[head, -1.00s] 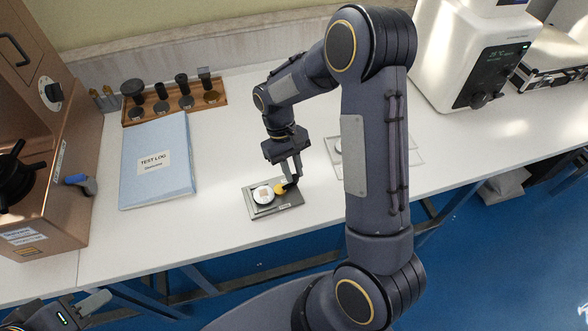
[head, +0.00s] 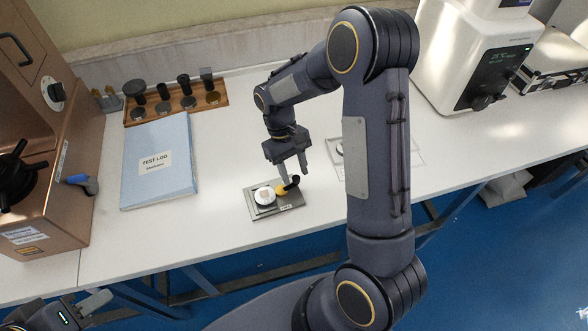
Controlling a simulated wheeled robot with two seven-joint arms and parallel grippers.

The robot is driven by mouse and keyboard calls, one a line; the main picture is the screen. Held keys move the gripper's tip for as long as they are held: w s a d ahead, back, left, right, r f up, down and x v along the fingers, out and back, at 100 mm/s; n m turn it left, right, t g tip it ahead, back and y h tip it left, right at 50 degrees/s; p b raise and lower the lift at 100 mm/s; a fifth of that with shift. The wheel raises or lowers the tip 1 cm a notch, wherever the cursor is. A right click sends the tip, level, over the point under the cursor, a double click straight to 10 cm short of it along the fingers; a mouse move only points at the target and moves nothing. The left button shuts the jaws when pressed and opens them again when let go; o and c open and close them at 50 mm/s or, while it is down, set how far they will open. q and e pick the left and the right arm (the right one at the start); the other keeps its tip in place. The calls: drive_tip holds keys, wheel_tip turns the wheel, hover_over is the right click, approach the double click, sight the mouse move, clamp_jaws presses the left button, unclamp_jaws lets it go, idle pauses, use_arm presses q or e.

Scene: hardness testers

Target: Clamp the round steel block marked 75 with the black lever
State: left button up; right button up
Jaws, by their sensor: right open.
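The black lever (head: 294,181) stands at the right of the plate, beside a yellow round part (head: 282,190) next to the block. I cannot tell whether the yellow part touches the block. My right gripper (head: 292,177) is open and empty, pointing down just above the lever. My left gripper (head: 90,305) is at the bottom left corner, far from the plate and partly cut off.
A blue test log folder (head: 158,185) lies left of the plate, with a wooden rack (head: 176,104) of dark parts behind it. A copper-coloured machine (head: 75,150) stands at left, a white tester (head: 470,60) at back right. A clear tray (head: 410,150) is partly hidden by my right arm.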

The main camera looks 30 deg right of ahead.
drive_tip(key=v, duration=0.7)
drive_tip(key=shift+r, duration=0.3)
drive_tip(key=shift+w, duration=0.1)
drive_tip(key=s+r+m+t+y, duration=0.1)
drive_tip(key=s+r+t+y, duration=0.3)
drive_tip(key=s+r, duration=0.6)
drive_tip(key=s+a+m+t, duration=0.1)
drive_tip(key=s+a+t, duration=0.3)
drive_tip(key=s, duration=0.6)
drive_tip(key=shift+f+m+t, duration=0.3)
drive_tip(key=shift+f+t, duration=0.05)
drive_tip(key=shift+t, duration=0.75)
